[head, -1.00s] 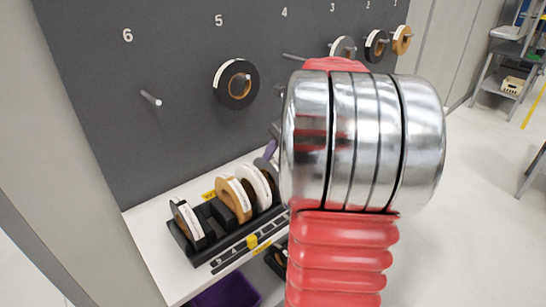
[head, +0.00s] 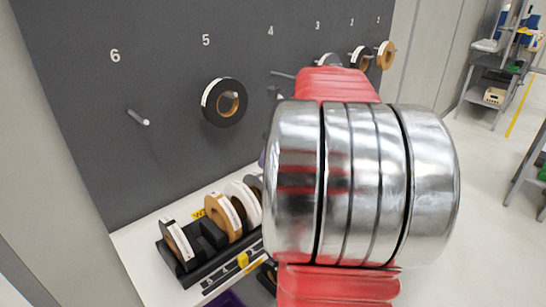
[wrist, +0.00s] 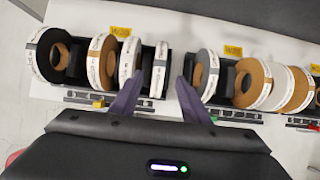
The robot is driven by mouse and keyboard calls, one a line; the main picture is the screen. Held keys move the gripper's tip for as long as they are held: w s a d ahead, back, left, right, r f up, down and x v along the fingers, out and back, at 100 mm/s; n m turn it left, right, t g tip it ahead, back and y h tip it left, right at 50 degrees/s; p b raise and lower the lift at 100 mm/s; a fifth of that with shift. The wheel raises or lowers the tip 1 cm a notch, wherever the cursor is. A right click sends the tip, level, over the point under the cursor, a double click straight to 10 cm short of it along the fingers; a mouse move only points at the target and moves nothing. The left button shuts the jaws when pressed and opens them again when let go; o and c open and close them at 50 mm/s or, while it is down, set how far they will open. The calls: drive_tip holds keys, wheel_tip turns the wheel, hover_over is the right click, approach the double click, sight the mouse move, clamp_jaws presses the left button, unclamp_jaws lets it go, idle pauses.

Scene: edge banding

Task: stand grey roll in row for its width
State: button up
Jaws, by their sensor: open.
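In the wrist view my gripper (wrist: 159,77) is open, its two purple fingers pointing at the row of rolls. A narrow roll with a white label band (wrist: 159,70) stands upright between the fingertips, at the right end of the left black rack (wrist: 148,58). Its side colour is hard to tell. Just right of the right finger, a grey-sided roll (wrist: 207,72) with a white label stands at the left of another rack.
The left rack also holds a black roll (wrist: 50,55) and other rolls. Brown (wrist: 245,85) and white rolls fill the right rack. Yellow labels (wrist: 121,31) mark the white shelf. On the grey board, peg 6 (head: 138,117) is bare and a black roll (head: 224,102) hangs at 5.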

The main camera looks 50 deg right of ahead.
drive_tip(key=shift+a, duration=0.1)
drive_tip(key=a+n, duration=1.7)
drive_tip(key=a, duration=0.6)
drive_tip(key=s+a+f+n, duration=0.2)
drive_tip(key=s+a+n, duration=0.3)
drive_tip(key=n, duration=0.5)
drive_tip(key=s+a+f+n, duration=0.1)
drive_tip(key=s+a+n, duration=0.5)
drive_tip(key=a+n, duration=0.4)
drive_tip(key=shift+a+f+y, duration=0.15)
drive_tip(key=shift+f+y, duration=0.15)
drive_tip(key=shift+f, duration=0.05)
